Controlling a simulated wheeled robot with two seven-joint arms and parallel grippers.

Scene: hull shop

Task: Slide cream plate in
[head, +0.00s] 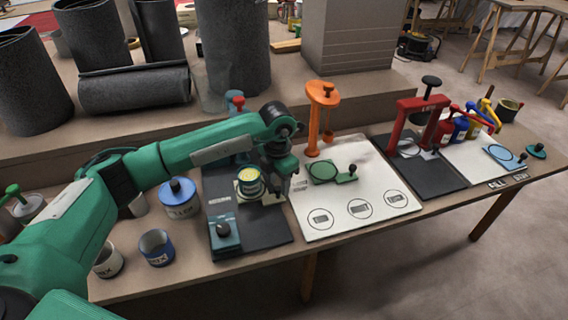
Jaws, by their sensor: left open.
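A small cream plate (271,195) shows partly under a yellow-and-green can (250,184) on a dark mat (262,229). The can is open at the top, with pale yellow contents. My left gripper (291,186) is open, pointing down just right of the can, over the plate's right side. I cannot tell whether it touches the plate. A blue-grey device (224,238) with a black knob sits at the mat's front. A blue-grey stand with a red knob (237,101) rises behind, partly hidden by my left arm. My right gripper is not in view.
Right of the mat, a white board (344,221) carries an orange press (322,115) and a green round piece (325,172). A red press (418,115) stands farther right. A blue-lidded tin (179,198) and open cups (156,247) stand left.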

